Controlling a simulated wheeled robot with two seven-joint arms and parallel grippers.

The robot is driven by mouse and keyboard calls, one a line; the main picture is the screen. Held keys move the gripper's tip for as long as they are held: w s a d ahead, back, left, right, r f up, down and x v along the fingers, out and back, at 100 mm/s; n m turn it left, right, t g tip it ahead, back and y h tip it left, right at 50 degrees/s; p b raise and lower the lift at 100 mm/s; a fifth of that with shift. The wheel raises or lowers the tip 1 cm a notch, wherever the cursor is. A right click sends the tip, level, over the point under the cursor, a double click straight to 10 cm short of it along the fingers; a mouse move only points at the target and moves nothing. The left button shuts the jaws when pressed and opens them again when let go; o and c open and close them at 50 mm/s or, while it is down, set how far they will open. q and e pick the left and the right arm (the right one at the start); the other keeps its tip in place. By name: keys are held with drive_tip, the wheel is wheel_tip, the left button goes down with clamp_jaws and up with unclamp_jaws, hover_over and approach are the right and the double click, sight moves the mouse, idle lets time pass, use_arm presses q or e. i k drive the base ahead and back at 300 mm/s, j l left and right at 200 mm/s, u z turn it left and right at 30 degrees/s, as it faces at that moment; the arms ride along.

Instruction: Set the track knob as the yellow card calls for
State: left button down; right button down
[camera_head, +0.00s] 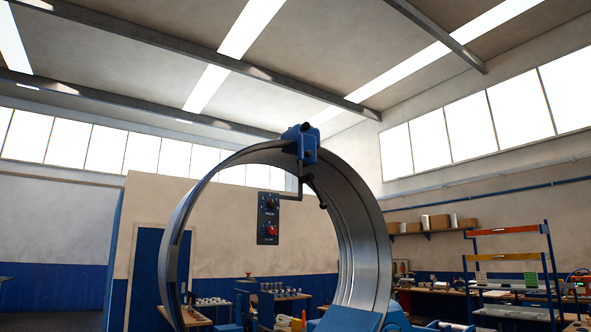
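A dark control box (268,219) hangs inside the upper part of a large metal duct ring (366,235). It has a black knob (270,203) above and a red knob or button (271,230) below. Its lettering is too small to read, so I cannot tell which control is the track knob or where it points. A bent arm links the box to a blue carriage (302,145) clamped on the ring's top edge. I can make out no yellow card. Neither of my grippers is in view.
A blue slanted panel (349,319) is at the bottom, in front of the ring. Behind are workbenches with small parts, a blue door (147,275) at left and a shelving rack (508,265) at right. The space inside the ring is open around the hanging box.

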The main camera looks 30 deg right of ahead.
sight(272, 204)
drive_tip(key=i+l, duration=0.25)
drive_tip(key=i, duration=0.15)
drive_tip(key=i+l+u, duration=0.1)
drive_tip(key=i+l, duration=0.15)
drive_tip(key=i, duration=0.15)
